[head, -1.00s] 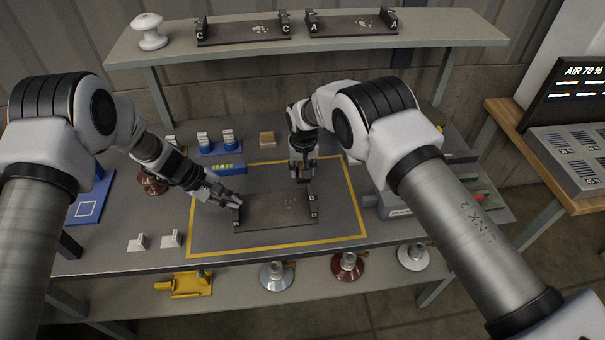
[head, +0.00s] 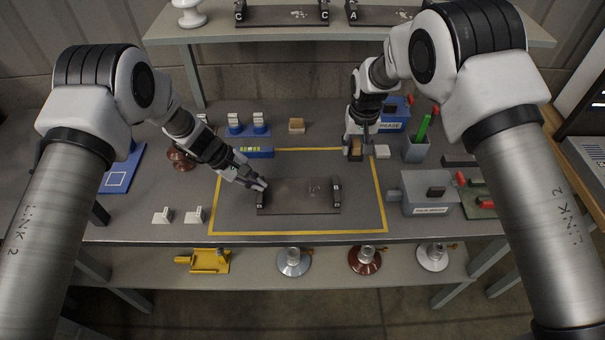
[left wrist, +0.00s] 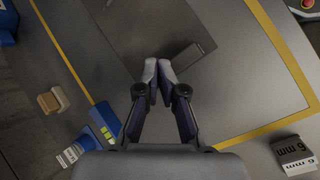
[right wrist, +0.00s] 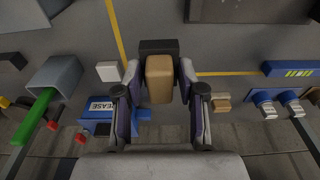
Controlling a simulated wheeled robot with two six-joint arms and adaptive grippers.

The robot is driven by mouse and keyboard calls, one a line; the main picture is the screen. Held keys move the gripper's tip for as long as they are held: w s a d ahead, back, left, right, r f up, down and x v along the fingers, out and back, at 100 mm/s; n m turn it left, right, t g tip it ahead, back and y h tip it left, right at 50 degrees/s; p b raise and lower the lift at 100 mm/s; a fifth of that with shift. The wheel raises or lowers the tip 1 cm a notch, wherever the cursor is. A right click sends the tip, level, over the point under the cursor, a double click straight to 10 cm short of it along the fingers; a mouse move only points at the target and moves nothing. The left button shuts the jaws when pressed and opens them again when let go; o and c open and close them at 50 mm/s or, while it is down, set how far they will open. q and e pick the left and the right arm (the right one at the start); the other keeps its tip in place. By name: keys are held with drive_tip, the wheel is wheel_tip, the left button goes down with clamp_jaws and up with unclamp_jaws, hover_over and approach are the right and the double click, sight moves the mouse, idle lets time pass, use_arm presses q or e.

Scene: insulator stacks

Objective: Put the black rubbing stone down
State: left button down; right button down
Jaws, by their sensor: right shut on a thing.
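My right gripper (head: 357,150) is shut on the black rubbing stone. In the right wrist view, the stone shows as a black block (right wrist: 158,46) with a tan block-shaped part (right wrist: 159,80) between the fingers. It is near the back right corner of the yellow-outlined area, low over the bench; I cannot tell whether it touches. My left gripper (head: 262,186) has its fingertips together at the left end of the dark plate (head: 298,197). In the left wrist view, the tips (left wrist: 157,66) are beside the plate's end block (left wrist: 190,56), with nothing visible between them.
A white block (head: 382,151) sits just right of the held stone. A tan block (head: 297,126) lies at the back. Bench surface between these is clear.

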sight(350, 177)
wheel_tip(350, 177, down, 10)
drive_tip(key=shift+w+r, duration=0.1)
drive_tip(key=shift+r, duration=0.1)
drive_tip(key=shift+f, duration=0.2)
drive_tip(key=c, duration=0.7)
unclamp_jaws()
drive_tip(key=shift+r, duration=0.1)
